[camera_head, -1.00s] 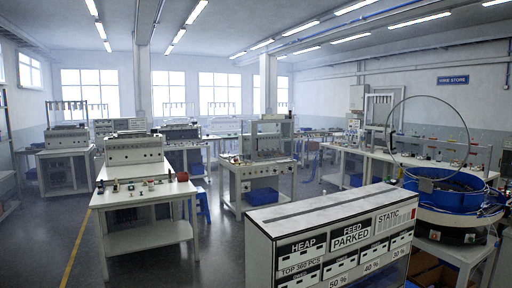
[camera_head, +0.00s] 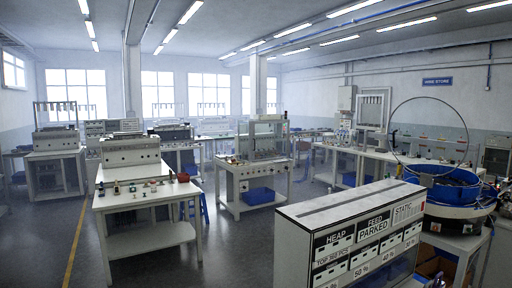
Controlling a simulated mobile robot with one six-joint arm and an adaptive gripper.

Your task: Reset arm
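My arm and gripper are not in the head view. In the right foreground stands a white cabinet (camera_head: 335,205) with labels reading "HEAP", "FEED PARKED" and "STATIC" and several percentage tags. A blue bowl (camera_head: 440,182) on a round base stands behind it at the right, with a large thin hoop (camera_head: 394,128) rising above it. What lies inside the bowl is too small to tell.
A white workbench (camera_head: 150,235) with small parts stands at the left front. Another bench (camera_head: 235,175) with a blue bin (camera_head: 258,196) stands mid-room. A long bench (camera_head: 345,150) runs at the right. Grey floor (camera_head: 235,255) is open between the left bench and the cabinet.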

